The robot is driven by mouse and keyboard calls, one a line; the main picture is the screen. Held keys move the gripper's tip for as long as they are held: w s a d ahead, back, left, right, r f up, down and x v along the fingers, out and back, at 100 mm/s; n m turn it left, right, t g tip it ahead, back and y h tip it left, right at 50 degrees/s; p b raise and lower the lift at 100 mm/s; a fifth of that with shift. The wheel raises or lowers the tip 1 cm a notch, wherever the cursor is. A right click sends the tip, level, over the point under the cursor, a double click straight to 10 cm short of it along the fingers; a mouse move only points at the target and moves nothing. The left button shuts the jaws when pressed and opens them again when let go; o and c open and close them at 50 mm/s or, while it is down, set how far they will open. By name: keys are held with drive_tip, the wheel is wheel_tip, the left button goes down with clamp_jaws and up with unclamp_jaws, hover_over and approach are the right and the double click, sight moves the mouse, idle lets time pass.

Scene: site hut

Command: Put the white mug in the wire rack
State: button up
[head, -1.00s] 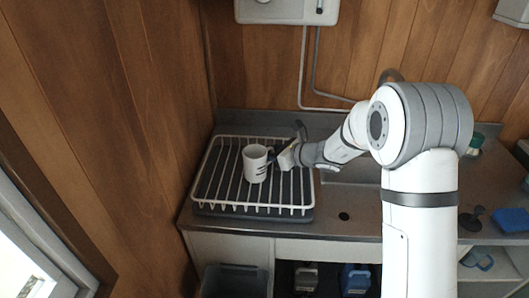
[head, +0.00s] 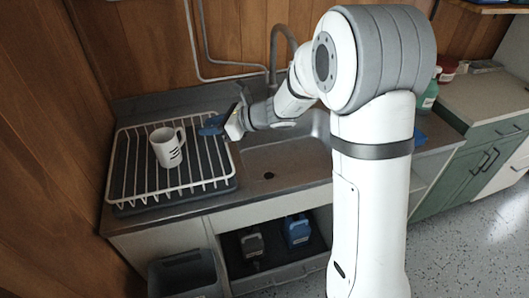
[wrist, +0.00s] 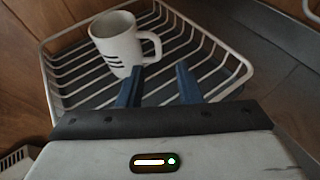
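The white mug (head: 166,150) with dark stripes stands upright inside the white wire rack (head: 122,165), on its bars. Its handle points right, towards my gripper. In the wrist view the mug (wrist: 116,43) is at upper left, within the rack (wrist: 47,75). My gripper (head: 208,127) is just right of the mug, over the rack's right side. In the wrist view the two blue fingers of my gripper (wrist: 160,70) are spread with nothing between them. The left finger appears just below the handle, and the head view shows a gap to the mug.
The rack sits on a dark tray left of the steel sink (head: 285,165). A curved tap (head: 272,55) rises behind the sink. A wood wall borders the rack on the left. A grey bin (head: 185,273) and a blue jug (head: 297,229) are below the counter.

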drive_tip(key=shift+s, duration=0.1)
drive_tip(key=s+d+r+n+g+h, duration=0.1)
drive_tip(key=s+d+n+h, duration=1.2)
drive_tip(key=s+d+n, duration=0.8)
drive_tip(key=s+d, duration=0.4)
drive_tip(key=s, duration=0.1)
drive_tip(key=shift+r+n+g, duration=0.3)
drive_tip(key=shift+r+n, duration=0.05)
drive_tip(key=shift+n, duration=0.05)
drive_tip(key=shift+d, duration=0.1)
drive_tip(key=shift+r, duration=0.25)
